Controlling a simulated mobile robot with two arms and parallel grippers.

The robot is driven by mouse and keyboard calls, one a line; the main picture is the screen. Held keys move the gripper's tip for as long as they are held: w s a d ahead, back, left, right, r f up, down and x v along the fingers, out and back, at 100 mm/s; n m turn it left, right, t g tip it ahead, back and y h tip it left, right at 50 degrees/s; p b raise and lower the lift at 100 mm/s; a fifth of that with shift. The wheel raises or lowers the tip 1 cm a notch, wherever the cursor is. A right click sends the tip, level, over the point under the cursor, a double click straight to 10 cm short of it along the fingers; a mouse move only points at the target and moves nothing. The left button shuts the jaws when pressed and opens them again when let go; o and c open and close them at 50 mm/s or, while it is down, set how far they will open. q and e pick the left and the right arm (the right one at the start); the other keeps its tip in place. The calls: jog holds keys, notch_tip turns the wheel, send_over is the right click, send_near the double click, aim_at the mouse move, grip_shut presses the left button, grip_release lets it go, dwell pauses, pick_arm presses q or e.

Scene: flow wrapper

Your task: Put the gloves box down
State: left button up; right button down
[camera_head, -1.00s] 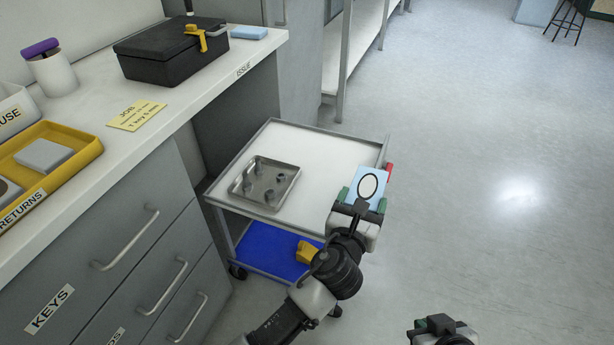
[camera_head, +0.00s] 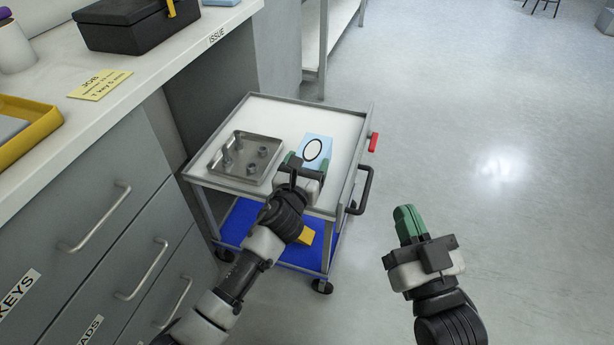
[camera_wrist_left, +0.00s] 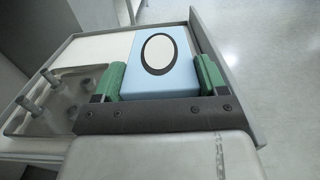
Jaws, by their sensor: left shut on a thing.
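The gloves box (camera_head: 316,147) is light blue with a white oval ringed in black on top. My left gripper (camera_head: 304,165) is shut on it, with a green finger on each side; the box also shows between the fingers in the left wrist view (camera_wrist_left: 160,82). The box is over the white top of the cart (camera_head: 281,112), right of the metal tray. I cannot tell whether it touches the surface. My right gripper (camera_head: 405,224) is over the floor right of the cart, its green fingers seeming close together, with nothing seen in it.
A metal tray (camera_head: 268,139) with several small posts or parts lies on the cart's left side. The cart has a black handle (camera_head: 364,190) and a blue lower shelf holding a yellow thing (camera_head: 306,236). The counter (camera_head: 150,85) stands at left; floor at right is clear.

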pick_arm(q)
notch_tip(320, 180, down, 3)
jog(key=shift+f+b, duration=0.15)
jog(key=shift+b, duration=0.9)
pick_arm(e)
jog(key=s+r+t+y, duration=0.2)
jog(key=s+r+t, duration=0.1)
jog(key=r+t, duration=0.2)
jog(key=shift+s+r+t, duration=0.25)
jog(key=shift+s+t, duration=0.05)
jog(key=shift+t, duration=0.1)
pick_arm(q)
jog(key=shift+f, duration=0.1)
jog(key=o, duration=1)
jog(key=shift+c, duration=0.2)
pick_arm(e)
jog(key=shift+s+y, duration=0.15)
jog(key=shift+y, duration=0.15)
jog(key=shift+r, duration=0.1)
